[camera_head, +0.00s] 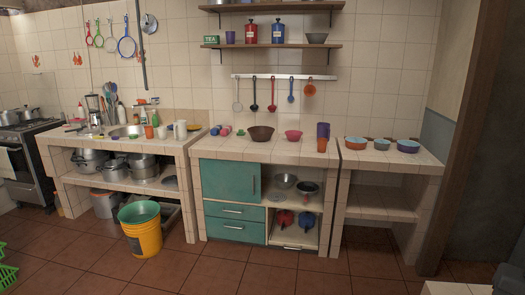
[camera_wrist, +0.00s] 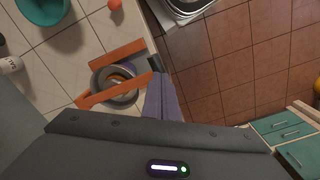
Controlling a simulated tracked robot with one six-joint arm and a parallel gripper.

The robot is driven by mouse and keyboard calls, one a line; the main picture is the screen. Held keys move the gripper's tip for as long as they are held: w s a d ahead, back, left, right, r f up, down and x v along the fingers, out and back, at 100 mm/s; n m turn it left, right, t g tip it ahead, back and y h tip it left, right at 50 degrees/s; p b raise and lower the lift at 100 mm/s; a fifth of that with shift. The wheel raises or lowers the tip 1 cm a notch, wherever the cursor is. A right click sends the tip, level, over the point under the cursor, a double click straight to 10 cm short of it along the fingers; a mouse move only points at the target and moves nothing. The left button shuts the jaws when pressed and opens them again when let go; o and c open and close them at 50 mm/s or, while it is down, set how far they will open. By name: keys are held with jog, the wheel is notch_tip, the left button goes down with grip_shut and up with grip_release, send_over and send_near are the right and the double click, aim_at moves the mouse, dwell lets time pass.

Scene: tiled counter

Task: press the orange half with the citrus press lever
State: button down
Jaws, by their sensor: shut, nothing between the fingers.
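The citrus press (camera_wrist: 136,48) shows in the wrist view, with orange bars above and below a round grey cup (camera_wrist: 100,78) on the tiled counter. Something pale and orange shows inside the cup; I cannot clearly tell whether it is the orange half. I cannot make out the press or my gripper in the head view.
In the wrist view, a teal bowl (camera_wrist: 42,8), a small orange-red round thing (camera_wrist: 115,4) and a white container (camera_wrist: 10,64) are near the press. The head view shows counters and a yellow bucket (camera_head: 144,238) on open floor.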

notch_tip(320, 180, up, 8)
jog(key=shift+r, duration=0.25)
dwell(1.0)
jog(key=w+a+f+n+t, duration=0.1)
jog(key=a+f+n+t, duration=0.1)
jog(key=a, duration=0.8)
jog(key=a+f+n+t, duration=0.1)
jog(key=a+f+n, duration=0.2)
jog(key=a, duration=0.7)
jog(key=w+a+f+n+t, duration=0.1)
jog(key=a+f+n+t, duration=0.1)
jog(key=a, duration=0.9)
jog(key=shift+w+f+n+t, duration=0.3)
jog(key=shift+w+f+n, duration=0.05)
jog(key=shift+n, duration=0.45)
